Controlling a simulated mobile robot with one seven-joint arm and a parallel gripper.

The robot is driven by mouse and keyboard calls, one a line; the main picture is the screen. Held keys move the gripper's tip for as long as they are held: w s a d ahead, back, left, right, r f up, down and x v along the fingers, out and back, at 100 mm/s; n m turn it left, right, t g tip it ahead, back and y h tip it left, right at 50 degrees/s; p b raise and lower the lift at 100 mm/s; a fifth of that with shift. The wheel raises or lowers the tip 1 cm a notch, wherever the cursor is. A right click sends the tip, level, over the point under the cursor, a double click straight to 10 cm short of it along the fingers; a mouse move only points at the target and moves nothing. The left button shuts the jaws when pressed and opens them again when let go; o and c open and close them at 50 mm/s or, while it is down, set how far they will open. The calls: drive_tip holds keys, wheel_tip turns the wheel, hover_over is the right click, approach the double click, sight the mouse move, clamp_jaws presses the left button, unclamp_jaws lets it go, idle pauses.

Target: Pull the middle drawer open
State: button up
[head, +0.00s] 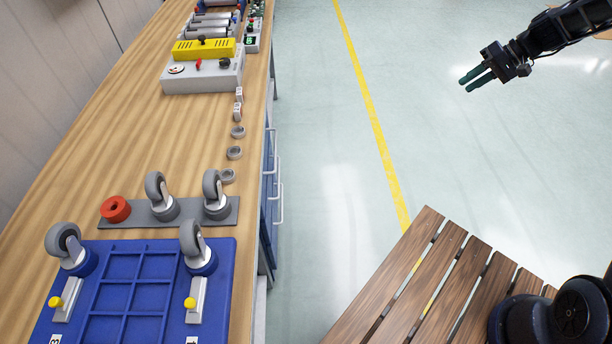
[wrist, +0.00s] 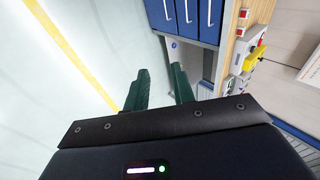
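The workbench (head: 150,130) has blue drawers on its right side. In the head view the drawer fronts (head: 268,185) show almost edge-on with pale bar handles (head: 280,190). In the wrist view several blue fronts stand side by side at the top, including the middle one in sight (wrist: 184,14); they look flush and shut. I cannot tell for certain which is the middle drawer. My gripper (head: 465,86) is over open floor at the upper right, well apart from the drawers. In the wrist view its two green fingers (wrist: 160,72) are spread with nothing between them.
A slatted wooden surface (head: 420,290) is at the lower right. The bench top carries a blue tray (head: 215,290), caster wheels (head: 160,205), a red ring (head: 115,209) and a grey and yellow device (head: 203,72). The floor with a yellow line (head: 370,110) is clear.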

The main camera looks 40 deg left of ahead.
drive_tip(key=s+a+f+n+g+y, duration=0.1)
drive_tip(key=s+a+f+g, duration=0.15)
drive_tip(key=a+f, duration=0.85)
drive_tip(key=g+y, duration=0.4)
drive_tip(key=g, duration=0.1)
approach(278, 177)
drive_tip(key=shift+m+t, duration=0.25)
drive_tip(key=shift+m, duration=0.05)
drive_tip(key=x, duration=1)
drive_tip(key=shift+f, duration=0.15)
drive_tip(key=shift+c, duration=0.5)
clamp_jaws()
